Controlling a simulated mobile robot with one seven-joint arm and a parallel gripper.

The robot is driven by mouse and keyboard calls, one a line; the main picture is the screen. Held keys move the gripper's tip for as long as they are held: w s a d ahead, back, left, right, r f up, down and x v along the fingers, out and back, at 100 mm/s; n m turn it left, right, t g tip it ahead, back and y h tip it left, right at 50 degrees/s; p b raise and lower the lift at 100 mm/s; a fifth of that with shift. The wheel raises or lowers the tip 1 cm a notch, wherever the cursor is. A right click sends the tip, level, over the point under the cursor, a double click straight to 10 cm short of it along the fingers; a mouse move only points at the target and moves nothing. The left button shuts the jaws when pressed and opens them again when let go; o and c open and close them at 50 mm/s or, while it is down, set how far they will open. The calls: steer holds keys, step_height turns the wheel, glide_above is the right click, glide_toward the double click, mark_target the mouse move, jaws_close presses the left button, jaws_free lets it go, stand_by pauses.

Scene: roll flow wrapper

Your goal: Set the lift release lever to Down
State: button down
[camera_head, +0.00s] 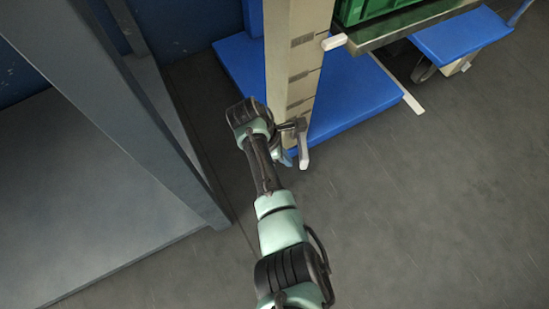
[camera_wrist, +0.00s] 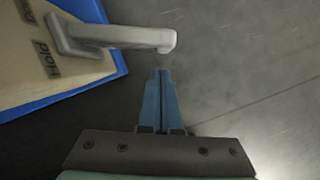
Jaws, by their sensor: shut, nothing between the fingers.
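The lift release lever (camera_wrist: 125,36) is a pale grey handle on a beige panel (camera_wrist: 25,75) in the wrist view. Its mount sits beside a "Hold" label (camera_wrist: 48,60); another label, partly cut off and seeming to read "Down" (camera_wrist: 28,10), is at the top left. I cannot tell which label the lever is set to. My gripper (camera_wrist: 160,72) has its blue fingers shut and empty, with the tips just below the lever's free end and seemingly apart from it. In the head view the lever (camera_head: 303,152) hangs at the beige column's lower right, next to my gripper (camera_head: 287,159).
The beige column (camera_head: 292,75) stands on a blue base (camera_head: 345,100). A white handle (camera_head: 334,41) juts from it higher up, near a platform with a green crate (camera_head: 375,8). A grey metal frame (camera_head: 130,110) stands on the left.

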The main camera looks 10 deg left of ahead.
steer(key=shift+w+d, duration=0.15)
steer(key=shift+d, duration=0.65)
steer(key=shift+r, duration=0.1)
steer(key=shift+d+n+p, duration=0.25)
steer(key=shift+n+p, duration=0.05)
steer(key=shift+p, duration=0.2)
